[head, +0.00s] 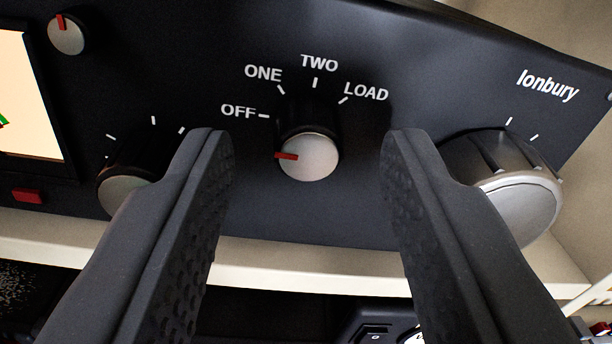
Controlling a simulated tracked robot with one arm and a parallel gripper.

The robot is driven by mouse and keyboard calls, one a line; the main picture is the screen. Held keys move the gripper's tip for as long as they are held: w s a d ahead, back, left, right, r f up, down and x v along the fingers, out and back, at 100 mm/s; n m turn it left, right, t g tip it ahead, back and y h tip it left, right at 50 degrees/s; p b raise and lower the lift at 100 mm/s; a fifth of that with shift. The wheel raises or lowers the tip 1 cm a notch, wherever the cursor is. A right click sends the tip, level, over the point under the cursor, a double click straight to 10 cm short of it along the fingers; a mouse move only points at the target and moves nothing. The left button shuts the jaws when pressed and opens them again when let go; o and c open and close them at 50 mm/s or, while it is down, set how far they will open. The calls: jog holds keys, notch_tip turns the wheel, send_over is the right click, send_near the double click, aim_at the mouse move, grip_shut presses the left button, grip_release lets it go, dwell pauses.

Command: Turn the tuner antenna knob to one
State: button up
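The tuner antenna knob (308,156) is a black knob with a silver face, on the dark tuner panel (340,215) in the head view. Its red pointer (286,155) points left, towards the OFF mark. The labels OFF, ONE (263,73), TWO and LOAD arc above it, with ONE up and left of the knob. My gripper (305,150) is open and empty. One finger is to the left of the knob and the other to the right, with a clear gap on both sides in the picture. I cannot tell how far the fingertips are from the panel.
A large silver knob (520,205) is behind my right finger, and another knob (122,190) is partly hidden by my left finger. A small knob (67,35), a lit screen (25,95) and a red button (27,195) are at left. A pale shelf edge (300,278) runs below the tuner.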

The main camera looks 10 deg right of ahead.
grip_shut()
jog(key=shift+s+d, duration=0.1)
jog(key=shift+d, duration=0.15)
jog(key=shift+a+m, duration=0.2)
jog(key=shift+m, duration=0.1)
jog(key=m, duration=0.3)
jog(key=shift+r, duration=0.1)
jog(key=m+p, duration=0.2)
jog(key=m, duration=0.1)
jog(key=shift+r+m, duration=0.1)
jog(key=shift+m, duration=0.9)
jog(key=shift+p, duration=0.3)
